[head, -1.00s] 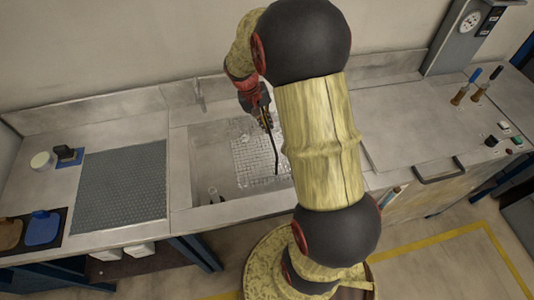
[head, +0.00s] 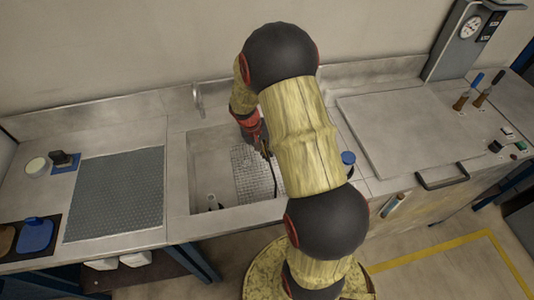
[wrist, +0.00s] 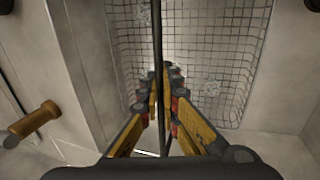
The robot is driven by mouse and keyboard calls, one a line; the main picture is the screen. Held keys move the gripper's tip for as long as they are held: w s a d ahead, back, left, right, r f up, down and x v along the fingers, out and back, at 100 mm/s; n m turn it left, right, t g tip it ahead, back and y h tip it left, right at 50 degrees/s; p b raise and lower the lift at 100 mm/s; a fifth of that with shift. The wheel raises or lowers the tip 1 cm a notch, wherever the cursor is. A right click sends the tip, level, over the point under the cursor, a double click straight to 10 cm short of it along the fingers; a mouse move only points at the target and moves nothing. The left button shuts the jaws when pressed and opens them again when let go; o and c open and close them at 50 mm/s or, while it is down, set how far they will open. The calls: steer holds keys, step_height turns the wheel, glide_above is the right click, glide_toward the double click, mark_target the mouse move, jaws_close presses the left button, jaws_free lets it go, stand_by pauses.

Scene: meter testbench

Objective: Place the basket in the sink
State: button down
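The wire-mesh basket (head: 250,178) is inside the metal sink (head: 207,170), toward its right side. My arm hides the basket's right part in the head view. Its mesh (wrist: 205,50) fills the upper middle of the wrist view, below my fingers. A thin dark handle (head: 275,178) rises from it toward my gripper. In the wrist view, my gripper (wrist: 159,80) has its two yellow fingers closed together around this handle (wrist: 158,30). I cannot tell whether the basket rests on the sink floor.
A faucet (head: 198,98) stands behind the sink. A small upright object (head: 211,202) is near the sink's front left corner. A grey mat (head: 115,193) lies left. A blue-topped item (head: 348,158) and a flat lid with a handle (head: 410,135) are right.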

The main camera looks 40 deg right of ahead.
steer(key=c, duration=2.1)
jaws_free()
steer(key=shift+o, duration=0.3)
steer(key=s+a+r+n+t+p, duration=0.1)
steer(key=a+r, duration=0.4)
steer(key=r, duration=0.4)
steer(key=a+r+n+t+p, duration=0.1)
steer(key=a+r, duration=0.4)
steer(key=r, duration=0.4)
steer(key=s+a+r+t+p, duration=0.1)
steer(key=a+r, duration=0.4)
steer(key=r, duration=0.3)
steer(key=s+a+r+n+t+y, duration=0.2)
steer(key=s+a+r+n+t, duration=0.2)
steer(key=s+a+r, duration=0.4)
steer(key=s+a, duration=0.4)
steer(key=shift+s+y, duration=0.15)
steer(key=shift+y, duration=0.25)
